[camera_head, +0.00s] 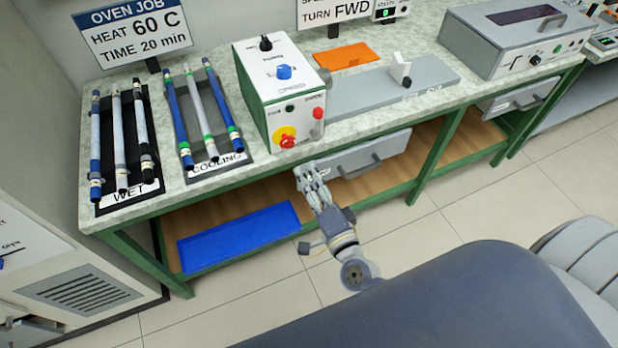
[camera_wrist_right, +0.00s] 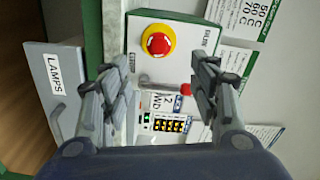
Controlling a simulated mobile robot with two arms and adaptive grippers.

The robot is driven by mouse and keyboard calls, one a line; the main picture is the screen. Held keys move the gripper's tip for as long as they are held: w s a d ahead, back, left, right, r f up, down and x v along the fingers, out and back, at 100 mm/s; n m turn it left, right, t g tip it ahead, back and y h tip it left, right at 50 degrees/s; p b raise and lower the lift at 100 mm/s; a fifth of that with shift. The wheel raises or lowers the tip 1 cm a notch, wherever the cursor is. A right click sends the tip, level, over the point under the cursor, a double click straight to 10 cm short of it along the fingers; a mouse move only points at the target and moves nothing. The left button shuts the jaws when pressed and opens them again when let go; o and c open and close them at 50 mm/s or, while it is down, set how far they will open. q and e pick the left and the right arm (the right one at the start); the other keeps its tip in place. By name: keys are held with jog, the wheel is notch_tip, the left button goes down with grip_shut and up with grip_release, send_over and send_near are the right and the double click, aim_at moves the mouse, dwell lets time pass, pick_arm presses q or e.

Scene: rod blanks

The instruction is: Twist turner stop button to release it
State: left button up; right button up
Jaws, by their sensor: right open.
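The turner (camera_head: 278,95) is a white and green box on the bench. Its stop button (camera_head: 287,142), red on a yellow surround, is low on the front face. In the right wrist view the stop button (camera_wrist_right: 158,40) lies beyond the fingertips, between their lines and toward the top. My right gripper (camera_head: 308,177) is open and empty, below and slightly right of the button, apart from it. Its two fingers (camera_wrist_right: 157,80) are spread in the wrist view. A grey part at the lower left edge looks like my left gripper (camera_head: 30,328); its jaws are unclear.
A red-knobbed lever (camera_head: 318,114) is right of the button. A drawer (camera_head: 358,156), labelled LAMPS in the wrist view, is just behind my right gripper. The wet rack (camera_head: 152,187) and cooling rack (camera_head: 245,156) hold rods at left. A blue tray (camera_head: 240,236) lies on the lower shelf.

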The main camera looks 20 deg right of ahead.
jog(key=n+t+b, duration=0.5)
jog(key=n+b, duration=0.5)
jog(key=n, duration=0.6)
send_near(289, 146)
jog(key=shift+g+y, duration=0.3)
jog(key=x, duration=0.9)
jog(key=shift+d+r, duration=0.2)
jog(key=shift+s, duration=0.1)
